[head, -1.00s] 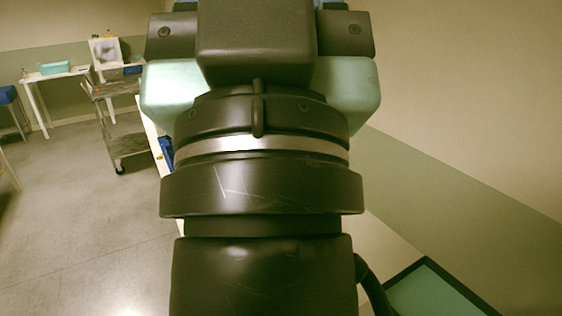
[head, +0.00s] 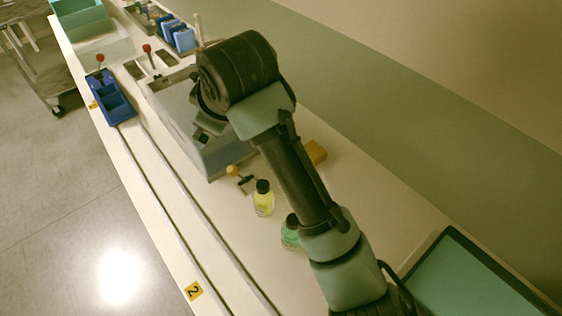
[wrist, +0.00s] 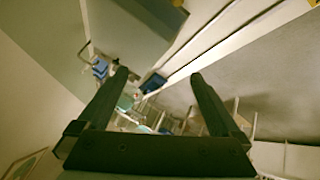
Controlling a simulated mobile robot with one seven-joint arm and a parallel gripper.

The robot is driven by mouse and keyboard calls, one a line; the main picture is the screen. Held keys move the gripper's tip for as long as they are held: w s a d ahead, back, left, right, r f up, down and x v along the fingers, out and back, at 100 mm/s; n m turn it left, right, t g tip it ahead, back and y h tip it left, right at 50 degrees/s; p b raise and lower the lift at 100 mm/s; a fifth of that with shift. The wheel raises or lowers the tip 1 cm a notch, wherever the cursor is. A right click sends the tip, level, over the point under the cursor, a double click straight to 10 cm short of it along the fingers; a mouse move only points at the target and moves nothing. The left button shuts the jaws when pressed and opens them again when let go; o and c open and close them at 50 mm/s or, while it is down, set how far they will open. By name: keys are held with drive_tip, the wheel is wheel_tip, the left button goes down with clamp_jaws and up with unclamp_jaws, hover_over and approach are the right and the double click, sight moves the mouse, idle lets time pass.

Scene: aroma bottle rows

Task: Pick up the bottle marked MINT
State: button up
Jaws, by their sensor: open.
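A bottle with yellow liquid and a black cap (head: 264,200) stands upright on the white bench in the head view. A green bottle with a dark cap (head: 289,236) stands nearer, beside my forearm, which hides part of it. I cannot read a MINT marking on either. My gripper (wrist: 160,76) is open and empty in the wrist view, its two fingers wide apart. In the head view my wrist is bent over the grey box, away from both bottles, and the fingers cannot be made out. No bottle is clear in the wrist view.
A grey box (head: 195,135) stands beyond the bottles, with a small yellow-knobbed item (head: 236,173) in front and an orange block (head: 314,152) behind my arm. A blue tray (head: 113,104) sits on rails along the bench's left edge. A green-topped dark tray (head: 470,285) is at lower right.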

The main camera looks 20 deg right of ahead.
drive_tip(key=s+d+f+g, duration=0.2)
drive_tip(key=s+d+f, duration=0.1)
drive_tip(key=f, duration=0.1)
drive_tip(key=s+d+f+g+h, duration=0.1)
drive_tip(key=s+d+f+g, duration=0.2)
drive_tip(key=s+d+f, duration=0.1)
drive_tip(key=s+d+f+g, duration=0.2)
drive_tip(key=s+d+f, duration=0.2)
drive_tip(key=shift+n, duration=0.3)
drive_tip(key=shift+g, duration=0.3)
wheel_tip(320, 180, down, 7)
drive_tip(key=shift+s+d+r+b, duration=0.1)
drive_tip(key=shift+s+b, duration=0.05)
drive_tip(key=shift+b, duration=1.1)
drive_tip(key=shift+s+f, duration=0.2)
drive_tip(key=shift+f, duration=1.3)
drive_tip(key=shift+s+f, duration=0.15)
drive_tip(key=shift+f, duration=1.3)
drive_tip(key=shift+r, duration=0.1)
clamp_jaws()
